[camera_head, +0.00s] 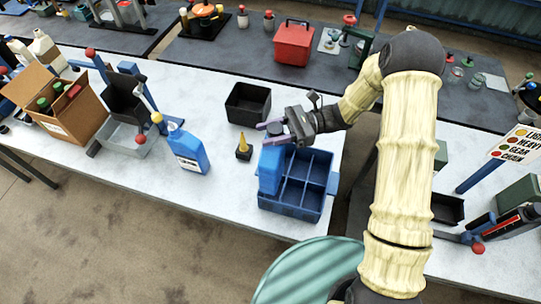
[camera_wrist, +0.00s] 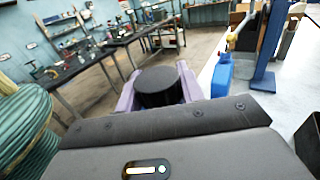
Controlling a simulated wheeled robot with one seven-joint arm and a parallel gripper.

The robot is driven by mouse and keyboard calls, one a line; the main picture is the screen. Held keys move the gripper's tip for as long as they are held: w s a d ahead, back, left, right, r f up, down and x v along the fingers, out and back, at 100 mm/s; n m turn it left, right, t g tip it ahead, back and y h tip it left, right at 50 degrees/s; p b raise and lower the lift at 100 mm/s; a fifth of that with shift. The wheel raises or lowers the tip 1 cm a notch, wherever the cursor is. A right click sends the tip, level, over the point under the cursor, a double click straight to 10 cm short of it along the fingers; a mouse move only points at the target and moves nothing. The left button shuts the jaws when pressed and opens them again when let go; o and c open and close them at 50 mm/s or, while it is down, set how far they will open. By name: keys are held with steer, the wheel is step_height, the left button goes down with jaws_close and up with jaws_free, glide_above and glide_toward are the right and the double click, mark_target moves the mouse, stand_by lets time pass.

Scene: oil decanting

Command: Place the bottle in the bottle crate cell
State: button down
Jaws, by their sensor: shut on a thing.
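The blue bottle (camera_head: 270,172) is upright at the left side of the blue bottle crate (camera_head: 292,208), overlapping its back-left cells. I cannot tell whether its base rests on the cell floor. The crate is divided into several cells, and the others in view look empty. My gripper (camera_head: 275,128) is above the crate's back-left corner, with its purple fingers shut on the bottle's dark cap. The wrist view shows the round black cap (camera_wrist: 158,87) between the fingers; the bottle's body is hidden there.
Left of the crate stand a small black-and-yellow item (camera_head: 243,149) and another blue jug (camera_head: 187,150) with a white label. A black open bin (camera_head: 248,104) is behind. A cardboard box (camera_head: 70,105) stands far left. The white table's front middle is clear.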

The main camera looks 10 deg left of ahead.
steer(key=shift+w+f+p, duration=0.1)
steer(key=shift+f+p, duration=0.85)
steer(key=shift+f, duration=2.6)
steer(key=shift+f+p, duration=0.7)
steer(key=shift+f, duration=1.3)
steer(key=shift+f, duration=0.15)
steer(key=c, duration=0.9)
jaws_free()
